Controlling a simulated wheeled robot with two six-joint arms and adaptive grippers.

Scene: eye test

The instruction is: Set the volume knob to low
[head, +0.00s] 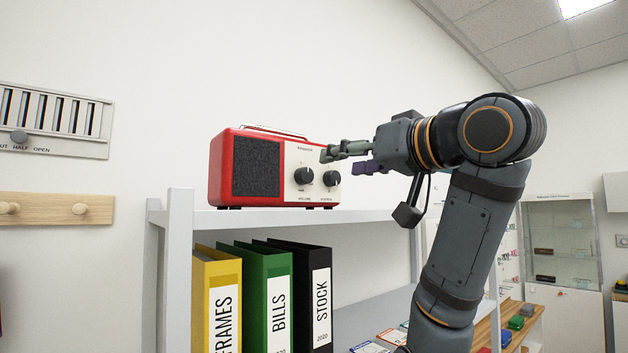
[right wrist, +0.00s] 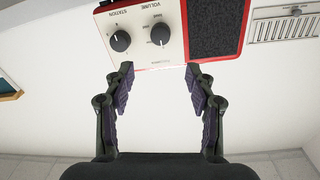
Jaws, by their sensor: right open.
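The red radio (head: 255,166) stands on the shelf, with a black speaker grille and a pale front panel. Its black volume knob (head: 303,176) is the left one of two, above the label VOLUME. In the right wrist view the radio appears upside down, with the volume knob (right wrist: 160,33) beyond the fingertips. The setting it points to is too small to read surely. My right gripper (head: 342,161) is open and empty, to the right of the volume knob in the head view. It shows in the right wrist view (right wrist: 159,72), apart from the knob. My left gripper is out of view.
The similar station knob (head: 331,178) sits right beside the volume knob. The white shelf (head: 370,216) carries the radio. Yellow, green and black binders (head: 313,300) stand below. A slotted wall panel (head: 60,118) and a wooden peg rail (head: 50,208) are at left.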

